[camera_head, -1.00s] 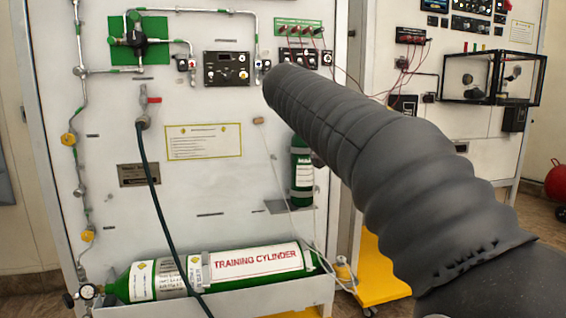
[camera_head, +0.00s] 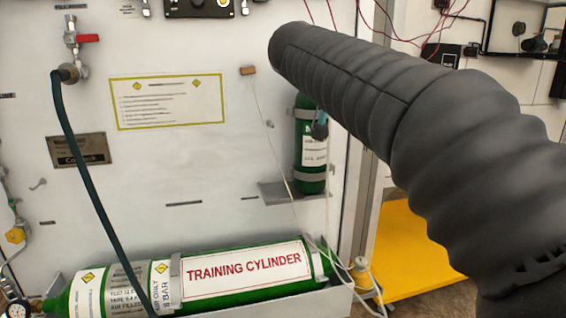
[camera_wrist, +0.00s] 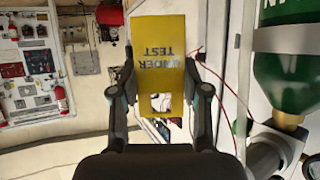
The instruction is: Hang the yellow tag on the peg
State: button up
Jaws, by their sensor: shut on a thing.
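The yellow tag (camera_wrist: 163,50), printed "UNDER TEST" with a square hole near its lower end, is held between the two fingers of my gripper (camera_wrist: 160,78) in the wrist view. In the head view my arm hides the tag; only a small dark and teal part of my gripper (camera_head: 319,127) shows before the small green cylinder. A small metal hook-like piece (camera_head: 38,184) sticks out of the white panel at the left, and another small fitting (camera_head: 270,124) is near the panel's middle. I cannot tell which is the peg.
A green training cylinder (camera_head: 235,272) lies in a tray along the panel's foot. A dark hose (camera_head: 88,190) hangs at the left. A small upright green cylinder (camera_head: 311,165) is close to my gripper; it looms at the right in the wrist view (camera_wrist: 290,75). A thin white cord hangs mid-panel.

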jog(key=a+f+n+t+y+b, duration=0.1)
jog(key=a+f+n+y+b, duration=0.25)
jog(key=a+n+y, duration=0.35)
jog(key=a+f+n+t+y+b, duration=0.1)
jog(key=a+f+n+y+b, duration=0.3)
jog(key=a, duration=0.5)
jog(key=shift+n+y, duration=0.6)
jog(key=shift+w+a+f+p, duration=0.45)
jog(key=shift+w+a, duration=0.05)
jog(key=shift+w, duration=1.1)
jog(key=shift+w+a+f+p, duration=0.45)
jog(key=shift+w+a, duration=0.05)
jog(key=shift+w, duration=1.05)
jog(key=shift+w+a+f+p, duration=0.45)
jog(key=shift+w+a, duration=0.05)
jog(key=shift+w, duration=1.1)
jog(key=o, duration=0.9)
